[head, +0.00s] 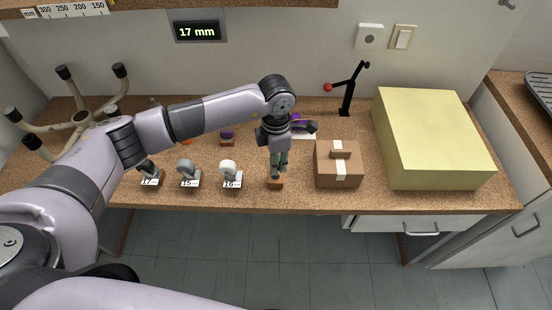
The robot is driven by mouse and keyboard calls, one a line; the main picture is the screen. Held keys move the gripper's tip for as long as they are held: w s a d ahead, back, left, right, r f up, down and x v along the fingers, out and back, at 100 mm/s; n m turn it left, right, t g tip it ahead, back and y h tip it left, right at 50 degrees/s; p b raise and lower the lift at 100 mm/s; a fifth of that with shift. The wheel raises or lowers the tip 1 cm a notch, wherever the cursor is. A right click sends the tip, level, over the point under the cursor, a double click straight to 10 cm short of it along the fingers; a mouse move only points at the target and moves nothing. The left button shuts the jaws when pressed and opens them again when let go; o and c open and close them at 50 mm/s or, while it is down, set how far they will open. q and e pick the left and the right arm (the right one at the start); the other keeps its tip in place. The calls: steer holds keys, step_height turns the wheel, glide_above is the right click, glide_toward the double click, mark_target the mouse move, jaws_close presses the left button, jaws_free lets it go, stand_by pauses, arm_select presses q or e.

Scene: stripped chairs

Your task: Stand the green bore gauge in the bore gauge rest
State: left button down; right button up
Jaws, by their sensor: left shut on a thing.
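My left gripper (279,172) points down over the front middle of the bench and is shut on the green bore gauge (276,157). Only a narrow green strip of the gauge shows between the fingers; the rest is hidden. A small brown block (275,185) sits right below the fingertips near the front edge; it looks like the bore gauge rest. I cannot tell whether the gauge touches it. My right gripper is out of view.
Left of the gripper stand grey and white pieces on blocks labelled 17, 15 and 16 (231,174). A brown box (339,165) stands close on the right, then a large yellow block (430,135). Behind are a purple piece (227,133) and a black lever stand (347,95). The display (197,31) reads 17 mm.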

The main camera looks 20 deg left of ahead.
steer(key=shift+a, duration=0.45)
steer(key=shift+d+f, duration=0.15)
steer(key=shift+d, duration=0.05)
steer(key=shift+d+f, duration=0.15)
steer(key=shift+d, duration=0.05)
arm_select(q)
steer(key=shift+b, duration=0.45)
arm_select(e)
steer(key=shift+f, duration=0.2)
arm_select(q)
steer(key=shift+f, duration=0.2)
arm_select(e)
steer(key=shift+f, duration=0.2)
arm_select(q)
steer(key=shift+f+b, duration=0.4)
steer(key=shift+b, duration=0.15)
steer(key=shift+f+b, duration=1.4)
steer(key=shift+f, duration=0.05)
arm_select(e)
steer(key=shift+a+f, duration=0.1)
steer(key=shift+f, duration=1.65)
